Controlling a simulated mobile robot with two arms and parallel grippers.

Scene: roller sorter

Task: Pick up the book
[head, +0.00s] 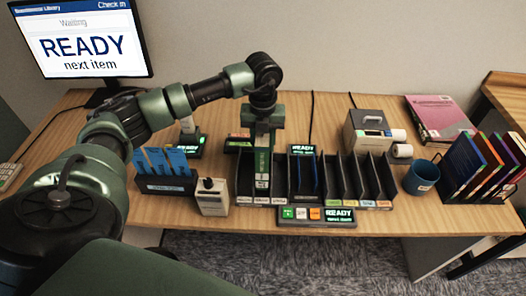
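My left arm reaches in from the left, and its gripper (262,186) points down over the left part of the black slotted sorter. A narrow dark green and white piece with small markings shows at the gripper's lower end. I cannot tell whether it is part of the gripper or a held item, and the fingertips are not clear. A pink-covered book (437,117) lies flat at the back right of the table. Several upright books (486,166) with coloured spines stand in a dark holder at the right edge. My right gripper is not in view.
The black sorter (335,190) has several slots with coloured labels. A blue-card holder (165,182) and small beige box (211,198) stand left of it. A grey-white printer (368,130), blue mug (421,177) and monitor (84,42) stand around. The wooden table (150,212) is bare at front left.

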